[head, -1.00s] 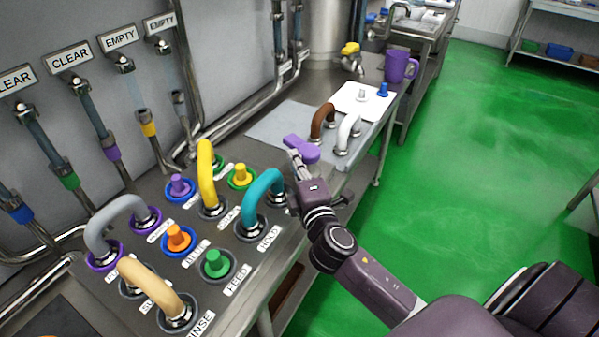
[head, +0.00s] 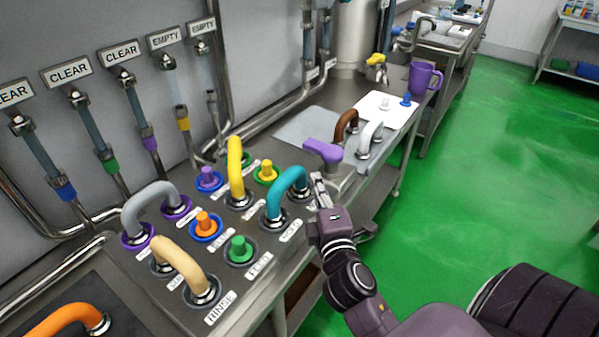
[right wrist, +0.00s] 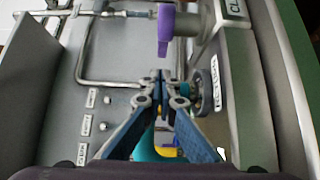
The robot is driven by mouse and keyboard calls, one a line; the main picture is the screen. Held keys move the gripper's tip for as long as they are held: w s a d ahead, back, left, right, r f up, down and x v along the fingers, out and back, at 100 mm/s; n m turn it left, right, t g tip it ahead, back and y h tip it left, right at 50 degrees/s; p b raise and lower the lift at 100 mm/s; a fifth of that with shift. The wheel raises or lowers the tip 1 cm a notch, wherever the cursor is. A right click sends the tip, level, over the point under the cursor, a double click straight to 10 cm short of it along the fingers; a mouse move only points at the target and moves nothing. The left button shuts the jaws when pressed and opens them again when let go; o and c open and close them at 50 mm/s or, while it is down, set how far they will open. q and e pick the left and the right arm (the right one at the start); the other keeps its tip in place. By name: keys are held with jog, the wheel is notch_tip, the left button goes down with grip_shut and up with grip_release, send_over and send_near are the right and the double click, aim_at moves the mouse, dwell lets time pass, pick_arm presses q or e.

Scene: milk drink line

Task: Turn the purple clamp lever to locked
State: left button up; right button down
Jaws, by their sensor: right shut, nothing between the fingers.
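The purple clamp lever (head: 323,151) sits on a grey metal post at the edge of the steel bench, beyond the teal handle. Its bar lies slanted in the head view. In the right wrist view the lever (right wrist: 165,30) shows ahead of the fingertips, near the top. My right gripper (head: 318,182) is just on the near side of the lever and below it, apart from it. In the right wrist view the gripper's fingers (right wrist: 160,76) are together with nothing between them. The lever's lock marking cannot be read. My left gripper is out of view.
The teal handle (head: 288,188) and yellow handle (head: 236,166) stand close left of my right gripper, with coloured buttons around them. Green floor (head: 480,190) is open to the right.

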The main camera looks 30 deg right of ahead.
jog(key=p, duration=0.2)
send_near(306, 148)
jog(key=x, duration=0.4)
jog(key=shift+w+r, duration=0.15)
jog(key=shift+r, duration=0.1)
jog(key=shift+w+d+f, duration=0.15)
jog(key=shift+w+d, duration=0.2)
jog(key=shift+w, duration=0.25)
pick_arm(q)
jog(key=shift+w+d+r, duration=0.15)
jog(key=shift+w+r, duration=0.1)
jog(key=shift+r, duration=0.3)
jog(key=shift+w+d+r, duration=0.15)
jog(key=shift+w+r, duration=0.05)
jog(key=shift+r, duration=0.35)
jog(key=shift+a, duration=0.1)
pick_arm(e)
jog(key=shift+w+d, duration=0.3)
jog(key=shift+w, duration=0.35)
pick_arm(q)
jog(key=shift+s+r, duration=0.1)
pick_arm(e)
jog(key=shift+w, duration=0.1)
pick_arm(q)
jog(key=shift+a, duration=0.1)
